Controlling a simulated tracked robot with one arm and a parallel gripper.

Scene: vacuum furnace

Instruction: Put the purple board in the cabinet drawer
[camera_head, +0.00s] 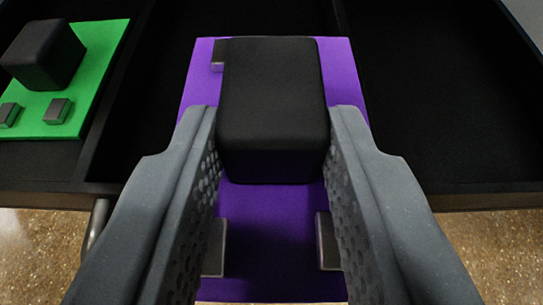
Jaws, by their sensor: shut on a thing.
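The purple board (268,240) is in the middle of the camera view, with a large black block (270,105) and small dark blocks on it. My gripper (274,125) is shut on the black block, one finger against each side. The board overlaps the front part of the black cabinet drawer (220,18), over its middle compartment, and its near end reaches past the drawer's front edge. I cannot tell how high the board is above the drawer floor.
A green board (95,75) with a black block and small blocks lies in the left compartment. Dividers stand on both sides of the middle compartment. The right compartment (440,100) looks empty. A metal handle (97,226) and speckled floor (40,255) show in front.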

